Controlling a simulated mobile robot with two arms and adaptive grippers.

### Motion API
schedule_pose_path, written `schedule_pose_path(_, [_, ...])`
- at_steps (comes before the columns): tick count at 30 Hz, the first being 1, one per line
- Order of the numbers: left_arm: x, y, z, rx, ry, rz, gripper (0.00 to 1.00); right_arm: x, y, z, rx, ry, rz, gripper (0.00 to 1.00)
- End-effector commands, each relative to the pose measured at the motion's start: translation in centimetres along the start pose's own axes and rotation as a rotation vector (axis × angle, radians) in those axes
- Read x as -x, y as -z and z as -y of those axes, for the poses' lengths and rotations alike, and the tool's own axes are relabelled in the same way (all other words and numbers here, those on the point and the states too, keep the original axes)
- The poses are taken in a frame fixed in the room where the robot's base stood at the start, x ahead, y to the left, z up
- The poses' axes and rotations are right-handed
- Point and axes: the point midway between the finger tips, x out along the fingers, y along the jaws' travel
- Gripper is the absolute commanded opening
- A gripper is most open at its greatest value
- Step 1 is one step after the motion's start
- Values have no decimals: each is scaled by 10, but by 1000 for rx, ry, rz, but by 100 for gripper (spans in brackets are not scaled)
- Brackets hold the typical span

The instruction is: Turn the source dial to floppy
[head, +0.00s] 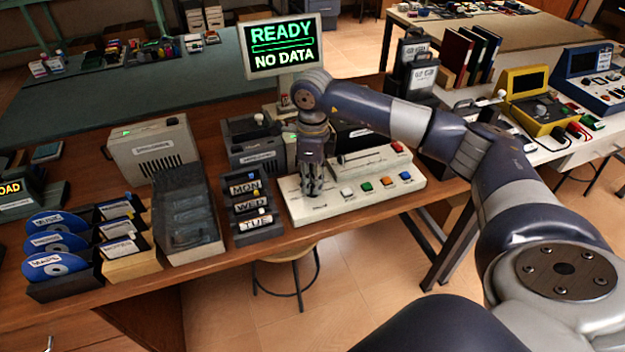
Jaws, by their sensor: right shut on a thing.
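My right gripper (312,188) points down over the panel's left part, shut on what seems to be the source dial, which the fingers hide. The dial's pointer and its labels cannot be read. A monitor (282,60) behind the panel shows "READY" and "NO DATA" in green and white. My left gripper is not in view.
Left of the panel stand slots marked MON, WED and TUE (250,208), a clear-lidded grey box (186,215) and blue discs in a dark holder (62,280). Grey drive units (253,140) stand close behind. A stool (287,255) is below the desk edge.

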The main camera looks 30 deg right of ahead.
Motion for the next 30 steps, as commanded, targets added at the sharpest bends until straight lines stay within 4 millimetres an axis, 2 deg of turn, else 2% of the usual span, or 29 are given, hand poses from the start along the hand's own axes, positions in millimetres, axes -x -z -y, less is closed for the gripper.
schedule_pose_path(4, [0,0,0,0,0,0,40,1,0,1,-2,2,2,0])
schedule_pose_path(5, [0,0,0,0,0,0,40,1,0,1,-2,2,2,15])
schedule_pose_path(6, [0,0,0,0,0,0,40,1,0,1,-2,2,2,24])
schedule_pose_path(7, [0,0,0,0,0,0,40,1,0,1,-2,2,2,31])
schedule_pose_path(8, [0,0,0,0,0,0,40,1,0,1,-2,2,2,32])
schedule_pose_path(17, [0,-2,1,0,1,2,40,1,0,0,-2,1,1,32])
schedule_pose_path(20, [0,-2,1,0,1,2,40,7,0,1,-2,2,2,32])
schedule_pose_path(23, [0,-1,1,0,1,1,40,20,-1,1,-2,2,4,32])
schedule_pose_path(30, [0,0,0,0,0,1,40,72,-1,1,-2,5,5,32])
